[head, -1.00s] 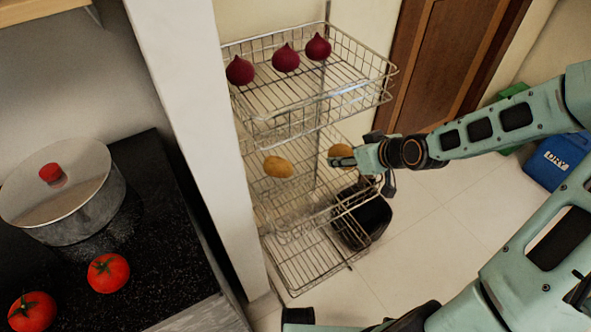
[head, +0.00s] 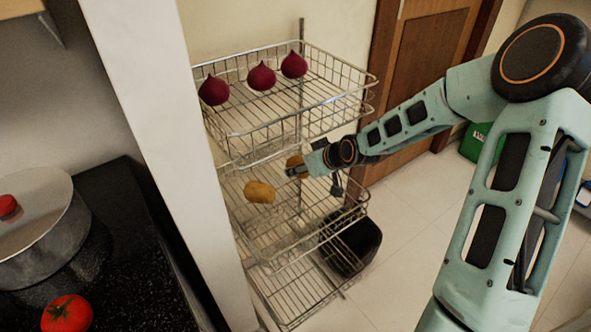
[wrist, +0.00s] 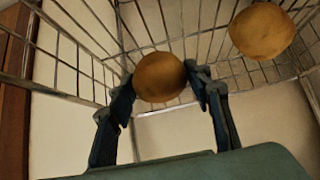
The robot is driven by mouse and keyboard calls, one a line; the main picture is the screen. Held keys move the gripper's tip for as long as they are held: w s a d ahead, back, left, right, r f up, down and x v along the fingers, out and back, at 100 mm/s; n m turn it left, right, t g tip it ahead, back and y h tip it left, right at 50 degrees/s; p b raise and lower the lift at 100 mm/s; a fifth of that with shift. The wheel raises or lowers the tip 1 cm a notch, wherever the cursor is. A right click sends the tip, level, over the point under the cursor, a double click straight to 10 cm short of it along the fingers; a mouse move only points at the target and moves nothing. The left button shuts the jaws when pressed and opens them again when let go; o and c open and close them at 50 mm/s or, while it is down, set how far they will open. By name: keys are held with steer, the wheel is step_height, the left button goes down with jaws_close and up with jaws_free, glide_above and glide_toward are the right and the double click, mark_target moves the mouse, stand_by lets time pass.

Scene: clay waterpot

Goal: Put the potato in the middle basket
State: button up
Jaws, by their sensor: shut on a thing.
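My gripper (head: 297,170) is shut on a brown potato (head: 294,161). The wrist view shows this potato (wrist: 160,76) between the two fingers of my gripper (wrist: 163,92). In the head view the gripper and potato are at the middle basket (head: 322,218) of a wire rack, under the top basket. A second potato (head: 260,192) is in the middle basket, left of the held one. It also shows at the upper right of the wrist view (wrist: 262,31). I cannot tell whether the held potato touches the basket floor.
The top basket (head: 290,126) holds three red onions (head: 262,77) above my gripper. A white post (head: 160,150) stands left of the rack. A black bin (head: 352,245) is low at the right. A pot (head: 40,235) and a tomato (head: 67,313) are on the left counter.

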steer(key=b+x, duration=0.1)
steer(key=x, duration=0.2)
steer(key=shift+w+a, duration=0.25)
steer(key=shift+w, duration=0.15)
steer(key=shift+f, duration=0.1)
steer(key=shift+f+b, duration=0.1)
steer(key=shift+b, duration=0.2)
steer(key=o, duration=1.2)
steer(key=shift+o, duration=0.2)
